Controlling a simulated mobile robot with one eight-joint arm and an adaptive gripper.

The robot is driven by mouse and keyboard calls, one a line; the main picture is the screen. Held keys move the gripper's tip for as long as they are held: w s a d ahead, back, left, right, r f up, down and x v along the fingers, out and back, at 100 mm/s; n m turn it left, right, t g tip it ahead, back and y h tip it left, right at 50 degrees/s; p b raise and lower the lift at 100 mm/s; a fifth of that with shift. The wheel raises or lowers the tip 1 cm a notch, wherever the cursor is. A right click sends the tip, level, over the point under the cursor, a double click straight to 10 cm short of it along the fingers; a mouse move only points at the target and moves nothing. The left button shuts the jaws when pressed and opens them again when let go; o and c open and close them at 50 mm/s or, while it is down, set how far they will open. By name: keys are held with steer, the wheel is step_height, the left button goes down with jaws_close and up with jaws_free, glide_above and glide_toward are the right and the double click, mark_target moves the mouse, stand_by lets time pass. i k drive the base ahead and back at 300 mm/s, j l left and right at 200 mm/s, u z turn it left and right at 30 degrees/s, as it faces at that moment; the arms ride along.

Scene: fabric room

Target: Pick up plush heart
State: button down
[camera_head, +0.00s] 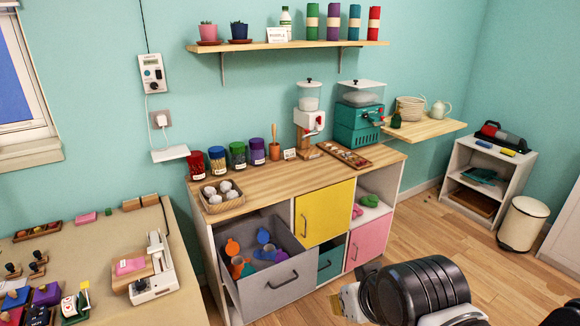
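I cannot make out a plush heart for certain. Small soft-looking items in orange, blue and purple (265,252) lie in an open grey drawer (281,289) at the lower left of the wooden-topped cabinet. A pink item (357,211) and a green item (369,201) sit in the cabinet's upper right cubby; their exact shapes are too small to tell. My gripper (348,302) seems to be at the bottom, at the left end of the black ribbed part of my arm, in front of the cabinet. Its fingers are not clear, and no held thing is visible.
The cabinet top (270,183) holds jars, an egg basket (222,196) and machines. A beige table (100,240) with a sewing machine (152,268) stands left. A white shelf unit (488,175) and a bin (522,224) stand right. Wood floor (455,235) is open between.

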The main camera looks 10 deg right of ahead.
mark_target(269, 251)
steer(key=i+j, duration=0.2)
steer(key=i, duration=0.4)
steer(key=i+j+u, duration=0.1)
steer(key=i, duration=0.45)
